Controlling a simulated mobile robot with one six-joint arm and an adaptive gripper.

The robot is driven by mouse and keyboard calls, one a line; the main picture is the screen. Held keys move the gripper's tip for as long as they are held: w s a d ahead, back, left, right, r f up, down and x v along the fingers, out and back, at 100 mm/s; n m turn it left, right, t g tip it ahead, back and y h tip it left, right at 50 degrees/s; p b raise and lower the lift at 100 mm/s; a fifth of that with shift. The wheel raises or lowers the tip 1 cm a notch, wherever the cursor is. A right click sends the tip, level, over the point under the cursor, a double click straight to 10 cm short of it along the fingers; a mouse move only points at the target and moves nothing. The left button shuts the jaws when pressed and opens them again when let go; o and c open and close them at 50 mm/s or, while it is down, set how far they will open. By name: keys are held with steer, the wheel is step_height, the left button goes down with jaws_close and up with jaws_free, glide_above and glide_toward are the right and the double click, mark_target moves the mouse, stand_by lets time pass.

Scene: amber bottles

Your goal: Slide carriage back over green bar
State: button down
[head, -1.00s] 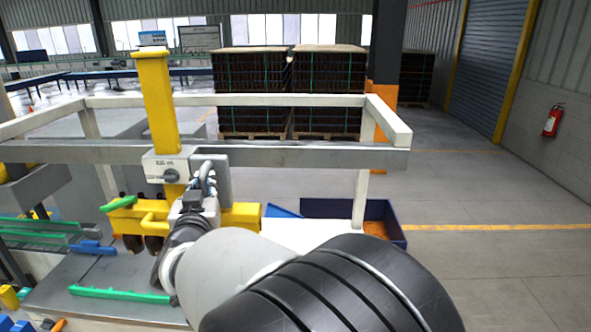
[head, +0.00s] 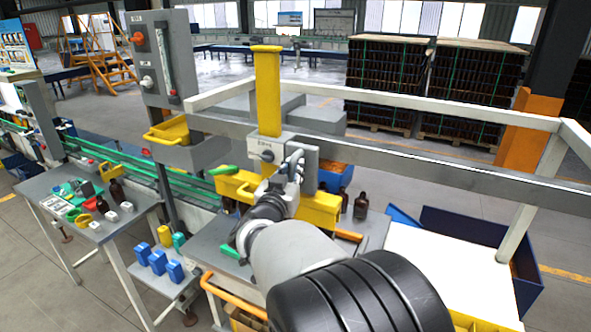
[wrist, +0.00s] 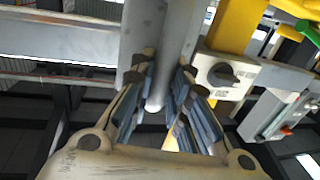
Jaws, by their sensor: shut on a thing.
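The carriage is a yellow post (head: 267,95) with a pale knob plate (head: 265,150), mounted on the long grey rail (head: 400,160). A yellow crossbeam (head: 320,208) hangs at its foot. My gripper (head: 295,172) is at the carriage's right side. In the wrist view my gripper (wrist: 160,100) is shut around a grey round handle (wrist: 176,60), with the knob plate (wrist: 222,76) to its right. A green bar (head: 232,251) lies on the grey bench to the left of my arm, partly hidden. Another green piece (head: 223,170) shows at the crossbeam's left end.
Brown bottles (head: 360,206) stand right of the crossbeam. Blue blocks (head: 158,262) sit on a low shelf. A blue crate (head: 480,225) is at the right. The white frame surrounds the rail.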

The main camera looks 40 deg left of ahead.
steer(key=shift+a+r, duration=0.15)
steer(key=shift+r, duration=0.45)
steer(key=c, duration=2)
jaws_free()
steer(key=o, duration=0.5)
steer(key=shift+a, duration=0.2)
steer(key=shift+c, duration=0.2)
steer(key=shift+f, duration=0.1)
steer(key=shift+s+d+f, duration=0.1)
steer(key=shift+d, duration=0.1)
steer(key=v, duration=0.7)
steer(key=shift+s+d, duration=0.15)
